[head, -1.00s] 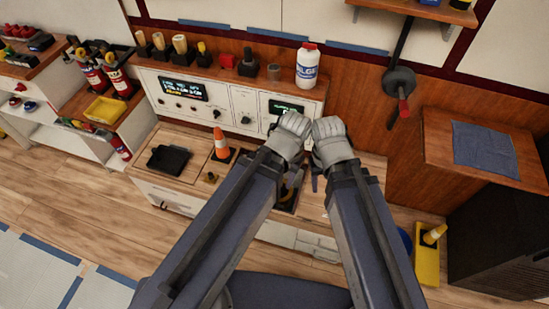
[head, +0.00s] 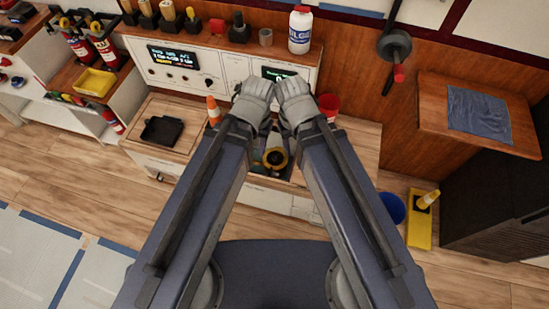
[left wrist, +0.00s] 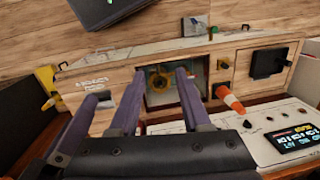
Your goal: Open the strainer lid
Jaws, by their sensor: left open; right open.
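A round fitting with a yellow ring (head: 275,158), which looks like the strainer, sits in a recess in the bench, between my forearms in the head view. In the left wrist view the yellow fitting (left wrist: 158,82) shows inside the square opening, between my fingers. I cannot tell how its lid stands. My left gripper (head: 253,90) and right gripper (head: 293,90) are side by side in front of the control panel, beyond the recess. In the left wrist view the left fingers (left wrist: 158,92) are apart with nothing between them. The right fingertips are hard to make out.
The control panel (head: 195,62) with screens and knobs backs the bench. An orange cone (head: 213,110) and a black tray (head: 163,131) stand left of the recess. A red cup (head: 329,105) is at right. Bare bench top (head: 355,145) lies right of the recess.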

